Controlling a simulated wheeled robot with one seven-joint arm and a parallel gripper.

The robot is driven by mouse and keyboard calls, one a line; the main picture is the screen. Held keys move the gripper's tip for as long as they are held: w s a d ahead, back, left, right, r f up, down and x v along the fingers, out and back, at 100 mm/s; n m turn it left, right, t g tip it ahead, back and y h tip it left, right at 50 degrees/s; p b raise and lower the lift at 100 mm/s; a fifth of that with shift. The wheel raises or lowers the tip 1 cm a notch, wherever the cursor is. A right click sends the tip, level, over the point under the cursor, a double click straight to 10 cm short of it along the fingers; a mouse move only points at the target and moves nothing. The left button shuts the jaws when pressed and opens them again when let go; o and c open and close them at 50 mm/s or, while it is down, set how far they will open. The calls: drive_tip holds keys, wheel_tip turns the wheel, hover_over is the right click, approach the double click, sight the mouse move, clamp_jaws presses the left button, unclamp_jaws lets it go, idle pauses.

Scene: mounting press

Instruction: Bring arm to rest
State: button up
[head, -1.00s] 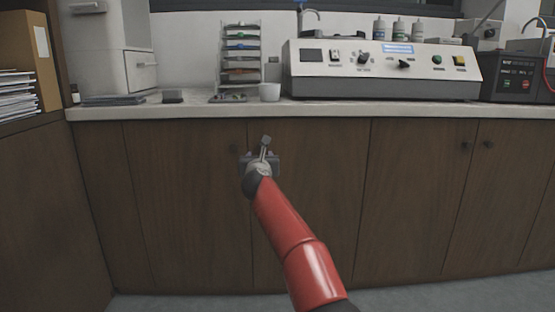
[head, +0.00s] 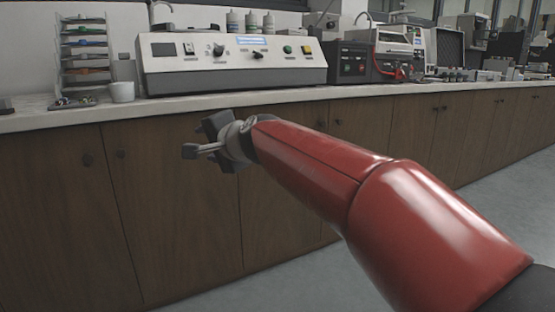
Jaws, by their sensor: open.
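My arm, in red, reaches from the lower right toward the centre left in the head view. My gripper (head: 218,140) is at its end, in front of the wooden cabinet doors and below the counter top. It is open, and I see nothing held in it. The gap between its fingers is partly hidden at this angle.
The counter (head: 60,117) runs along the back. On it stand a grey control unit (head: 232,75), a white cup (head: 122,92), a tiered rack (head: 86,60) and a black box (head: 348,62).

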drive_tip(key=s+d+f+n+g+h, duration=0.3)
drive_tip(key=s+d+f+n+h, duration=0.15)
drive_tip(key=s+d+f, duration=0.9)
drive_tip(key=s+d+f+n+g+h, duration=0.3)
drive_tip(key=s+d+f+h, duration=0.2)
drive_tip(key=s+d+f, duration=0.85)
drive_tip(key=s+d+r+p, duration=0.1)
drive_tip(key=r+p, duration=0.5)
drive_tip(key=r, duration=0.1)
drive_tip(key=s+d+r+p, duration=0.1)
drive_tip(key=s+r+p, duration=0.1)
drive_tip(key=r+p, duration=0.4)
drive_tip(key=shift+d+r, duration=0.3)
drive_tip(key=shift+r, duration=0.35)
drive_tip(key=shift+s, duration=0.1)
